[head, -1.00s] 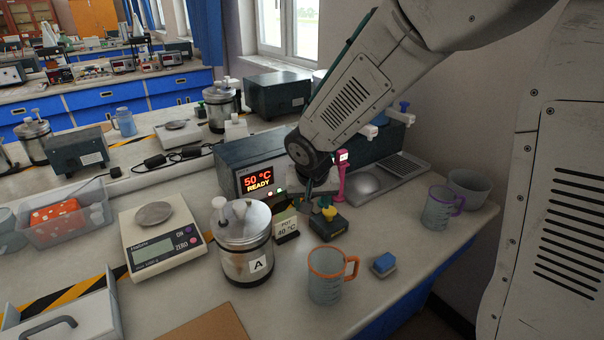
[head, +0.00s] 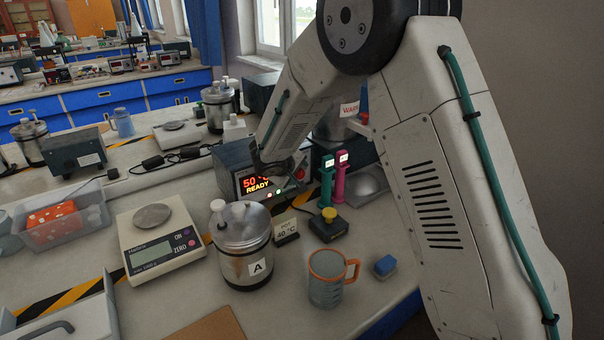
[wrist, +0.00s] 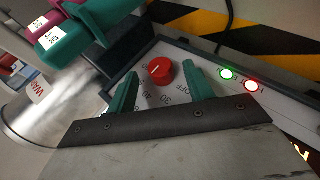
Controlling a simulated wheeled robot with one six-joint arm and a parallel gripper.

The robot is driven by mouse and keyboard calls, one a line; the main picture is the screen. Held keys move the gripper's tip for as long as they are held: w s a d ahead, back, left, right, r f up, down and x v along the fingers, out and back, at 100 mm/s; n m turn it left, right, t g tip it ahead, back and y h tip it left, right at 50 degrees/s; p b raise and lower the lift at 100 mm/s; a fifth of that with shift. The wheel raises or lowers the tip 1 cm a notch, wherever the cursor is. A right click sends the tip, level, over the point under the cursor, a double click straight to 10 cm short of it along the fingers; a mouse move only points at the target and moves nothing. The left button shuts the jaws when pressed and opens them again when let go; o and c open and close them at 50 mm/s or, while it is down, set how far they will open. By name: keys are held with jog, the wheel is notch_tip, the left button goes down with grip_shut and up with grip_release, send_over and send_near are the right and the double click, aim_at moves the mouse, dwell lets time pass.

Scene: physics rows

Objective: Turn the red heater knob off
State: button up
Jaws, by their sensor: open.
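The red heater knob (wrist: 160,71) sits on the heater's front panel, with a pale pointer mark toward the picture's left and 30, 40 and OFF printed around it. My gripper (wrist: 162,76) is open, its two green fingers on either side of the knob in the wrist view. I cannot tell whether either finger touches it. The heater (head: 228,160) stands at the back of the bench in the head view, and its display (head: 257,186) reads 50 °C READY. The knob also shows small in the head view (head: 299,173); my fingers are mostly hidden there.
Green (head: 327,180) and pink (head: 341,178) upright devices stand right of the heater. Metal pot A (head: 243,250), a 40 °C sign (head: 286,230) and a yellow-button box (head: 329,226) stand in front. An orange-rimmed mug (head: 327,279) is nearer. A green and a red light glow on the panel.

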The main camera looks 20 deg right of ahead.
jog(key=shift+x, duration=0.95)
jog(key=c, duration=1)
jog(key=shift+a+f+h, duration=0.15)
jog(key=shift+h, duration=0.35)
jog(key=shift+n+t+h, duration=0.3)
jog(key=shift+t+h, duration=0.4)
jog(key=shift+h, duration=0.1)
jog(key=shift+o, duration=0.2)
jog(key=o, duration=1)
jog(key=shift+c, duration=0.2)
jog(key=shift+s, duration=0.1)
